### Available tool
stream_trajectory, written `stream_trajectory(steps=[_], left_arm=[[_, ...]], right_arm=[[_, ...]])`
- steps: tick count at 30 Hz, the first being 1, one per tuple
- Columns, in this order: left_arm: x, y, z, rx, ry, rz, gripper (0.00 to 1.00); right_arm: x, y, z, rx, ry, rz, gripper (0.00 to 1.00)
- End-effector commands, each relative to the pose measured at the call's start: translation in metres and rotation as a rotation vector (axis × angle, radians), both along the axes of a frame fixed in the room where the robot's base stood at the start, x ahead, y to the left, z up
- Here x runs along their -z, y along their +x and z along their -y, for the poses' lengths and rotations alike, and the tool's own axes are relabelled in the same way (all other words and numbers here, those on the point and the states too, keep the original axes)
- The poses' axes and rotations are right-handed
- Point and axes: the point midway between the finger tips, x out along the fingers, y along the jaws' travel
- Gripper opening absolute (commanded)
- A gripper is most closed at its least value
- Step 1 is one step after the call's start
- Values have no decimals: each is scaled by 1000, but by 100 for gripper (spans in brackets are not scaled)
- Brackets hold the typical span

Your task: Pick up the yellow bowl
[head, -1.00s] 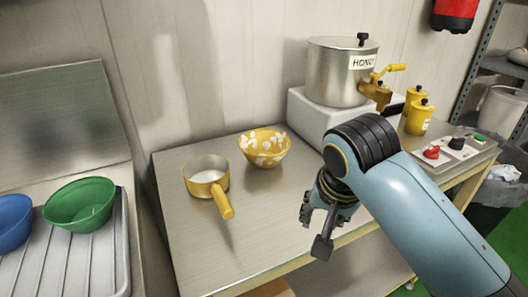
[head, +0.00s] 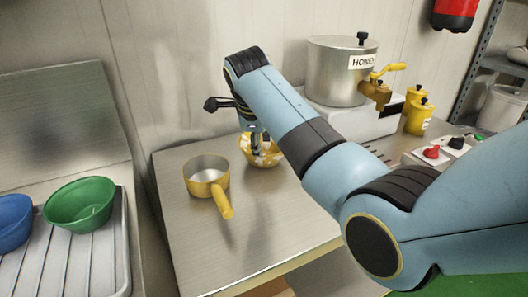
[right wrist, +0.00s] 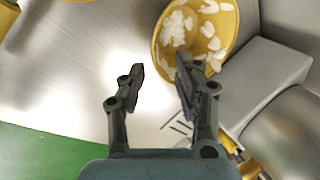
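The yellow bowl (head: 268,161) with white patches stands upright on the metal table, towards the back wall. It also shows at the top of the right wrist view (right wrist: 229,28). My right gripper (head: 255,143) is over the bowl and hides part of it in the head view. In the right wrist view the gripper (right wrist: 158,72) has its fingers apart with nothing held. One finger overlaps the bowl's rim in the picture and the other lies outside it. Whether either finger touches the bowl cannot be told. My left gripper is not in view.
A yellow saucepan (head: 207,175) stands left of the bowl, its handle towards the front. A honey kettle (head: 335,75) stands on a white block (head: 375,122) to the right. Green (head: 80,204) and blue (head: 13,222) bowls sit on the left drainer. The table's front is clear.

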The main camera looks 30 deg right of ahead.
Motion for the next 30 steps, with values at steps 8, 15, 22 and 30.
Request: stream_trajectory(steps=[8, 15, 22, 30], left_arm=[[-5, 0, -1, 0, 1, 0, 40], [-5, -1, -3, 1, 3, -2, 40], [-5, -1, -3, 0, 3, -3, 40], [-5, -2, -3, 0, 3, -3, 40]], right_arm=[[26, 8, 6, -2, 0, -4, 32], [56, 18, 12, -2, 0, -1, 32], [59, 19, 13, -2, 0, 0, 32], [59, 19, 13, -2, 0, 0, 4]])
